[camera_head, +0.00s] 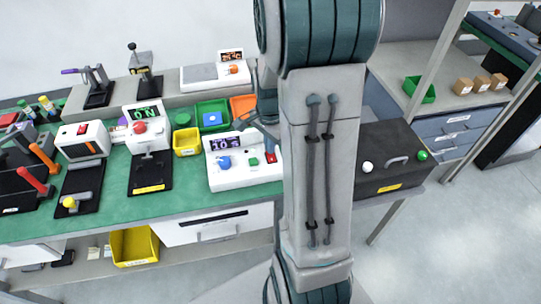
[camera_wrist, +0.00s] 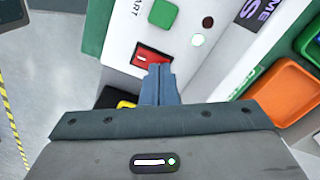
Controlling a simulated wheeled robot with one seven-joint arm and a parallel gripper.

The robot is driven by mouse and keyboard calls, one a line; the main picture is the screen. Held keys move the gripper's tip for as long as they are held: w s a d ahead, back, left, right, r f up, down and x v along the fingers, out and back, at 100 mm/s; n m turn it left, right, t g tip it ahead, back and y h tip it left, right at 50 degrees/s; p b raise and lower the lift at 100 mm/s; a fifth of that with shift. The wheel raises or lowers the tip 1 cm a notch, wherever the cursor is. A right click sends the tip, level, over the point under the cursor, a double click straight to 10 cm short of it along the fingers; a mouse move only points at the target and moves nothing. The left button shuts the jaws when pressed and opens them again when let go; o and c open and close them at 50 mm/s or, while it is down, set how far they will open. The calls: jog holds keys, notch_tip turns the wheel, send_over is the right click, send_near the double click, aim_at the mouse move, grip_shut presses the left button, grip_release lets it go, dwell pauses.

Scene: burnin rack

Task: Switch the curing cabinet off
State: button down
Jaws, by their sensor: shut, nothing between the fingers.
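A white control box (camera_head: 232,178) with a lit display, a blue knob, a green button and a red rocker switch (camera_head: 270,158) stands on the green bench. In the wrist view the red rocker switch (camera_wrist: 150,57) sits in a dark frame below the green start button (camera_wrist: 163,14). My gripper (camera_wrist: 158,72) is shut and empty, its tips right at the near edge of this switch; I cannot tell if they touch. My arm hides part of the box's right side in the head view. I cannot read which device is labelled the curing cabinet.
A dark box (camera_head: 382,178) with a handle, a white knob and a green lamp (camera_head: 422,155) stands right of my arm. Yellow (camera_head: 187,141), green and orange bins stand close behind the white box. Several other devices crowd the bench to the left.

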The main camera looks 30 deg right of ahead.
jog(key=shift+f, duration=0.35)
jog(key=shift+r, duration=0.15)
notch_tip(320, 180, up, 7)
jog(key=p, duration=0.5)
dwell(0.3)
dwell(0.4)
jog(key=s+a+r+n+t, duration=0.3)
jog(key=s+a+r+n, duration=0.8)
jog(key=n, duration=0.4)
jog(key=shift+s+a+r, duration=0.3)
jog(key=shift+s+a, duration=0.3)
jog(key=shift+s, duration=0.2)
